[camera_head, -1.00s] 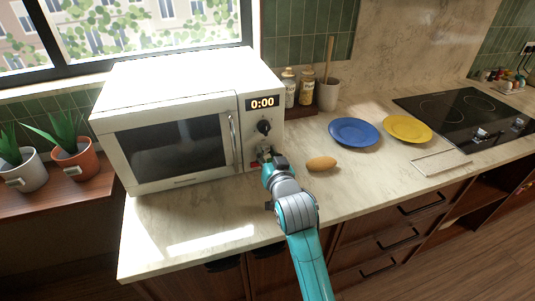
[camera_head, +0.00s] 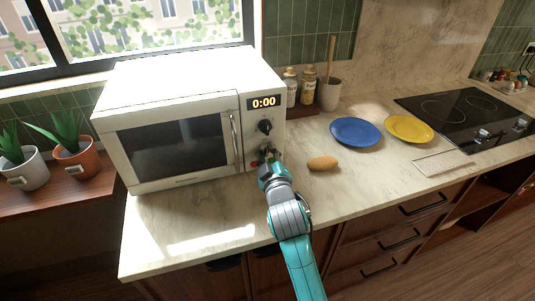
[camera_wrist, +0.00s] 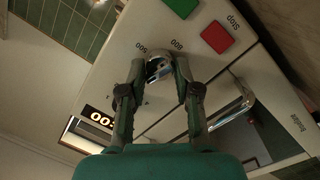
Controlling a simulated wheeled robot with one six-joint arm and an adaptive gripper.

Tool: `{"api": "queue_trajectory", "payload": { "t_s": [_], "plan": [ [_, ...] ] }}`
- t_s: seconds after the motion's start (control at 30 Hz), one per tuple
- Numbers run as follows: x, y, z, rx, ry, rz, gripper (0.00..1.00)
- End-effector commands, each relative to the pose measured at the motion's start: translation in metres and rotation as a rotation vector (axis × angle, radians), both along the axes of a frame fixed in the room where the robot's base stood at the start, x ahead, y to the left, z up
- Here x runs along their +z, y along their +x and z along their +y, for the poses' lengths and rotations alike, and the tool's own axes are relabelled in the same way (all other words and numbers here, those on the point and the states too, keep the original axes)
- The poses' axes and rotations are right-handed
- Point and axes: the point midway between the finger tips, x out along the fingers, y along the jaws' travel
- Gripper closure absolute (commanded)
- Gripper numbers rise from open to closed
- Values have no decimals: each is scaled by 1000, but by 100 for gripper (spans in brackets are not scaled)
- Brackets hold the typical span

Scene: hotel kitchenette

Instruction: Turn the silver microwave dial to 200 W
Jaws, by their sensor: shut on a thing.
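The white microwave (camera_head: 188,85) stands on the counter at the left, its display (camera_head: 263,102) reading 0:00. A black dial (camera_head: 264,127) sits below the display. The silver dial (camera_wrist: 158,66) is between my fingertips in the wrist view; the gripper mostly hides it in the head view. My gripper (camera_head: 266,158) is at the lower part of the control panel, shut on the silver dial, a finger on each side (camera_wrist: 160,72). The labels 500 and 800 show beside the dial; the 200 mark and the dial's exact setting cannot be made out.
A red Stop button (camera_wrist: 217,37) and a green button (camera_wrist: 181,6) are close to the dial. The microwave's door handle (camera_head: 234,140) is just left of the panel. A brown oval item (camera_head: 322,163) and a blue plate (camera_head: 355,131) lie right of my arm.

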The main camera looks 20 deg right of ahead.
Motion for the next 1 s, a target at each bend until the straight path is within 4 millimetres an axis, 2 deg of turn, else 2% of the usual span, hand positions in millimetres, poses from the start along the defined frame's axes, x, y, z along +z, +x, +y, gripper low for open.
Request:
{"api": "queue_trajectory", "payload": {
  "t_s": [0.43, 1.0],
  "plan": [
    [-3, 0, 1, 2, -243, 4, 100],
    [-4, 0, 1, 2, -286, 6, 100]
  ]
}}
